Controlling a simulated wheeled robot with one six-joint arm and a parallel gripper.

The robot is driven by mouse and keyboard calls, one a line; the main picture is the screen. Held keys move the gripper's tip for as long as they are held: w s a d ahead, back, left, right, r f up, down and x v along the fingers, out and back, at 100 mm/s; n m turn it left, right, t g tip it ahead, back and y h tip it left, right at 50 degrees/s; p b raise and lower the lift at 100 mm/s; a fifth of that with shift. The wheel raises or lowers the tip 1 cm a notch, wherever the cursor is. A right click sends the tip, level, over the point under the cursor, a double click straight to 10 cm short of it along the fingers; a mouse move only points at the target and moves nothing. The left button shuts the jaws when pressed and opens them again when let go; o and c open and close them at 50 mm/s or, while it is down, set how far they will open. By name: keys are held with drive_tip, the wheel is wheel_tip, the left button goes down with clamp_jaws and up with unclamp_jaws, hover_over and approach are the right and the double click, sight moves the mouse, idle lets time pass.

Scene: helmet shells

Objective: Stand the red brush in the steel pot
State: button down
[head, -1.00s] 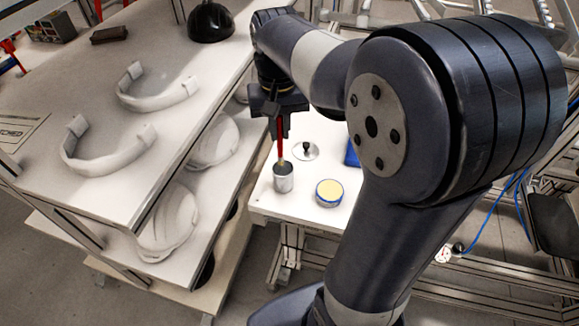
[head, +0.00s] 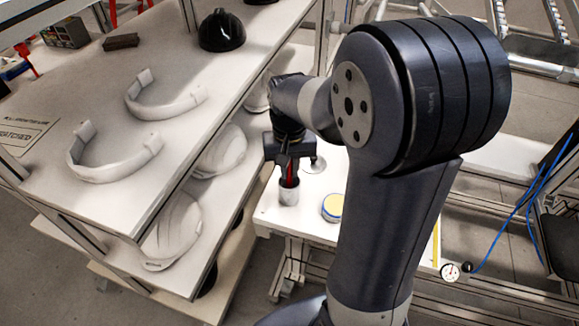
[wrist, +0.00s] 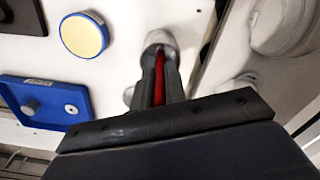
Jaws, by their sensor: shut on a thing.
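The red brush (head: 290,173) is held upright in my gripper (head: 289,168), its lower end down in the mouth of the steel pot (head: 289,195) on the white table. In the wrist view, the red handle (wrist: 159,78) sits between the two dark fingers, which are shut on it, and the pot (wrist: 160,40) lies just beyond the fingertips. The brush's bristles are hidden, and I cannot tell whether they touch the pot's bottom.
A round blue tin with a yellow top (head: 333,207) stands right of the pot. A blue tray (wrist: 45,100) shows in the wrist view. A shelf rack with white helmet shells (head: 172,230) stands close on the left.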

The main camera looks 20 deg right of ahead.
drive_tip(key=shift+f, duration=0.1)
drive_tip(key=c, duration=1.9)
unclamp_jaws()
drive_tip(key=shift+f, duration=0.1)
drive_tip(key=o, duration=0.4)
drive_tip(key=shift+o, duration=0.2)
wheel_tip(320, 180, up, 12)
drive_tip(key=shift+r+p, duration=0.25)
drive_tip(key=shift+p, duration=0.1)
drive_tip(key=shift+f+b, duration=0.3)
drive_tip(key=shift+f, duration=4.1)
